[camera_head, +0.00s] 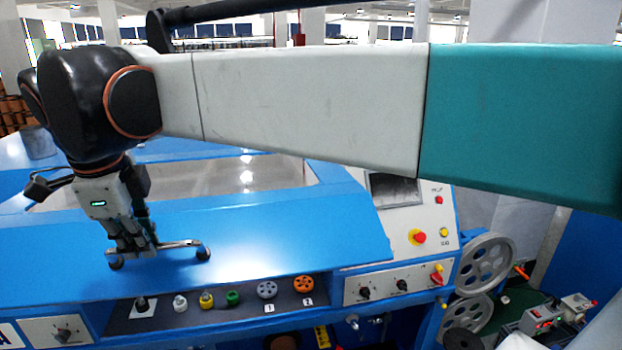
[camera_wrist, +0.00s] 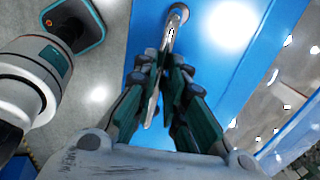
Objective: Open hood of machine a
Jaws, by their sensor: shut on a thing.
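The blue hood (camera_head: 290,235) of the machine slopes across the middle of the head view, with a clear window in its upper part. It appears to lie down on the machine. A metal bar handle (camera_head: 180,245) with dark round end mounts is fixed near its front edge. My gripper (camera_head: 137,250) points down at the left part of this handle and is shut on it. In the wrist view the fingers (camera_wrist: 165,85) close around the handle (camera_wrist: 175,25), whose far end shows beyond them. The fingers hide part of the bar.
Below the hood, a dark shelf (camera_head: 220,303) holds several small coloured knobs and pulleys. A control panel (camera_head: 412,228) with a screen and a red button (camera_head: 417,237) is on the right. Large grey pulleys (camera_head: 487,262) stand beside it. My arm crosses the upper head view.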

